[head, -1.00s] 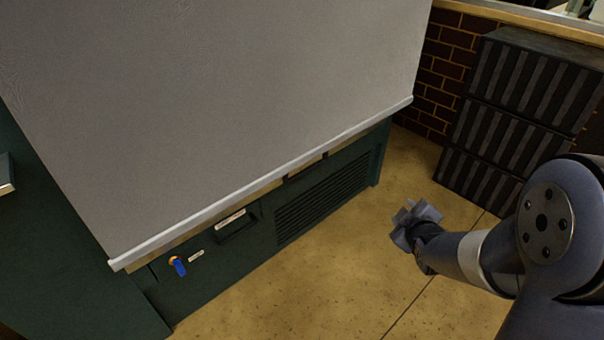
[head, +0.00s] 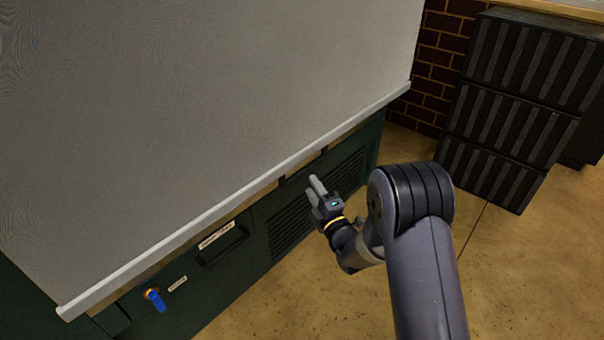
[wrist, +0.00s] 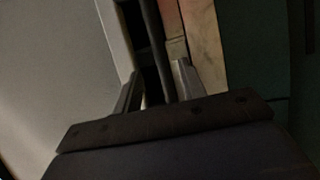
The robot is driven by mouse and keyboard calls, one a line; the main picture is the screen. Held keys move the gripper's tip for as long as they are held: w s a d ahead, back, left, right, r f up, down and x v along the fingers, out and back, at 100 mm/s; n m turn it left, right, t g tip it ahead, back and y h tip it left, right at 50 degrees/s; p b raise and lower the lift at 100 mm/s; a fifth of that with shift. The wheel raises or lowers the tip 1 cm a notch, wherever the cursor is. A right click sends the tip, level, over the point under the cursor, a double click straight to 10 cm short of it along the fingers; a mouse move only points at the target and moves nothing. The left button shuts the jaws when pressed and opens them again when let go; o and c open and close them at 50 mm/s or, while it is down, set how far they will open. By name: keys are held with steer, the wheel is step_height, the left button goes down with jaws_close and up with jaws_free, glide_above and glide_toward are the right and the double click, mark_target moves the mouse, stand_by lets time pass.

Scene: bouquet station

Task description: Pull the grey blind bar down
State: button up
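The grey blind bar (head: 240,197) runs diagonally along the lower edge of the grey blind (head: 200,90), which hangs down over the front of the dark green cabinet. The bar is low, just above the cabinet's vent and drawer. My gripper (head: 314,186) is in front of the cabinet, near the right half of the bar and a little below it in the head view. In the wrist view my gripper (wrist: 158,82) shows two fingers apart with a gap between them. The bar (wrist: 115,38) shows at the left, outside the gap, beside the left finger. Nothing is held.
The green cabinet has a vent (head: 290,225), a labelled drawer handle (head: 224,246) and a blue key (head: 155,300). Dark stacked crates (head: 510,110) stand at the right by a brick wall (head: 435,70). The floor (head: 520,270) between is clear.

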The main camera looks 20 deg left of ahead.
mark_target(303, 171)
steer(key=b+x, duration=0.1)
steer(key=x, duration=0.6)
steer(key=shift+w+b, duration=0.15)
steer(key=shift+b, duration=0.2)
steer(key=shift+c, duration=0.6)
jaws_close()
